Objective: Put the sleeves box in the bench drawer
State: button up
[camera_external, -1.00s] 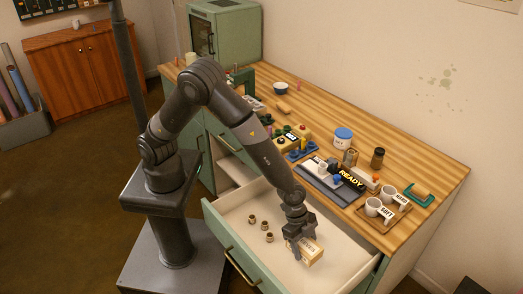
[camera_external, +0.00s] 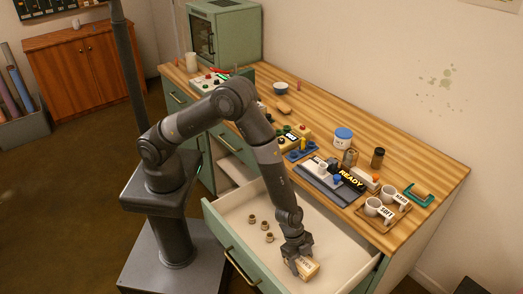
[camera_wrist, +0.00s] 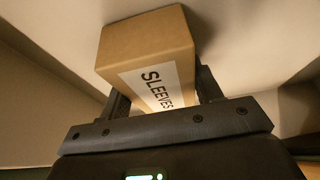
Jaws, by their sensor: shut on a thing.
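The sleeves box (camera_external: 306,268) is a small tan carton with a white label, and the word SLEEVES reads clearly in the wrist view (camera_wrist: 148,48). My gripper (camera_external: 297,262) is shut on it, with a dark finger on each side of the box. The bench drawer (camera_external: 245,215) is pulled open below the worktop, with a pale inside and a green front. The box is inside the drawer's outline, at its right part near the front. I cannot tell whether its underside touches the drawer floor.
Several small brass-coloured fittings (camera_external: 268,226) lie in the drawer left of the box. The drawer's back middle is clear.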

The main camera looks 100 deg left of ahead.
jog(key=shift+f, duration=0.1)
jog(key=o, duration=1.1)
jog(key=shift+c, duration=0.2)
